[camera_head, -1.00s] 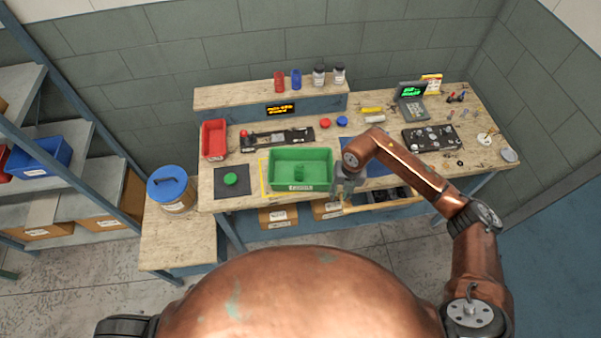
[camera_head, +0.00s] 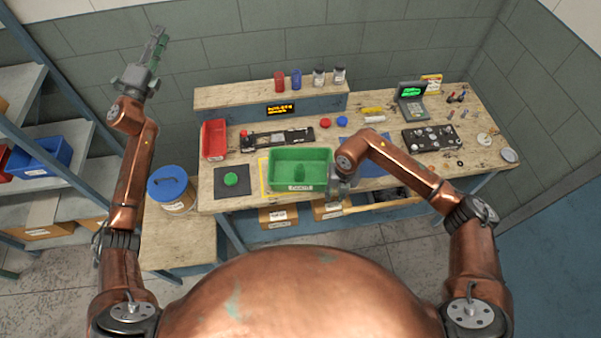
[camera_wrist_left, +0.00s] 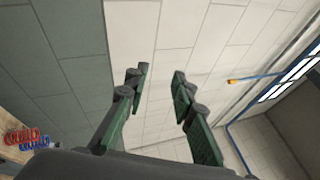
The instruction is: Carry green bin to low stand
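The green bin (camera_head: 288,185) stands upright on the front of the workbench, within a yellow outline. The low stand (camera_head: 185,247), with a bare wooden top at its front, is left of the bench. My right gripper (camera_head: 337,187) is at the right end of the bin, pointing down; its fingers are mostly hidden, and I cannot tell whether it grips the wall. My left gripper (camera_head: 157,42) is raised high at the left, far from the bin. In the left wrist view its fingers (camera_wrist_left: 158,76) are spread with nothing between them.
A bucket with a blue lid (camera_head: 170,187) stands on the back of the low stand. A black mat with a green button (camera_head: 230,179) and a red bin (camera_head: 214,139) are left of the green bin. A shelf rack (camera_head: 62,155) is at the far left.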

